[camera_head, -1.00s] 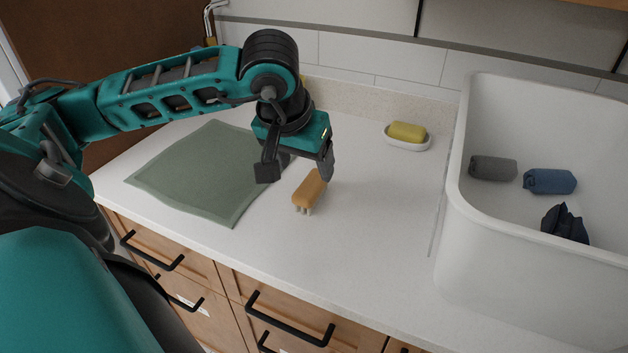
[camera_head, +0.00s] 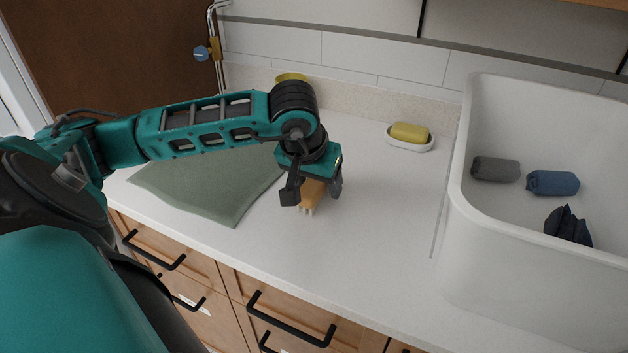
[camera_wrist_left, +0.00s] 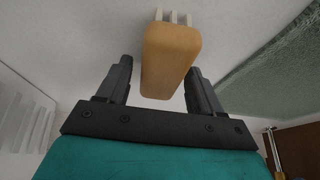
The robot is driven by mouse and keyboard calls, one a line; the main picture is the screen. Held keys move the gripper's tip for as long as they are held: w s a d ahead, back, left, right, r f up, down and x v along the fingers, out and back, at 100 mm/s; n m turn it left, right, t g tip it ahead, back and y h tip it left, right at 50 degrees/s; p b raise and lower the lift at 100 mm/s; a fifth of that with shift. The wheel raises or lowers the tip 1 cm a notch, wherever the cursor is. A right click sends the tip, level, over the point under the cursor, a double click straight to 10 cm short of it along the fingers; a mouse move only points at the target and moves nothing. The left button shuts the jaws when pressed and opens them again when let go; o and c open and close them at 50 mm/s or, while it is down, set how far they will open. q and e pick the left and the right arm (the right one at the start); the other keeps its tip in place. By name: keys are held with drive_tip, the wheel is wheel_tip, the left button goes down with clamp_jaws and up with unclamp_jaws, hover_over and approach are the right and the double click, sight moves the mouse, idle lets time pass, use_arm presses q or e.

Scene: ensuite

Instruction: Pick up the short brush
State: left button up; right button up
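The short brush (camera_head: 311,194) has an orange-tan wooden back and pale bristles. It lies on the white counter, partly hidden behind my left gripper (camera_head: 312,192) in the head view. In the left wrist view the brush (camera_wrist_left: 169,58) reaches in between the two dark fingers of my left gripper (camera_wrist_left: 160,82). Gaps show between the brush and both fingers, so the gripper is open around it. My right gripper is not in view.
A green mat (camera_head: 205,185) lies left of the brush. A yellow sponge in a white dish (camera_head: 410,145) sits at the back. The counter between is clear.

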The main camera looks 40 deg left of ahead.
use_arm(q)
drive_tip(key=c, duration=1)
wheel_tip(320, 180, up, 20)
drive_tip(key=p, duration=0.3)
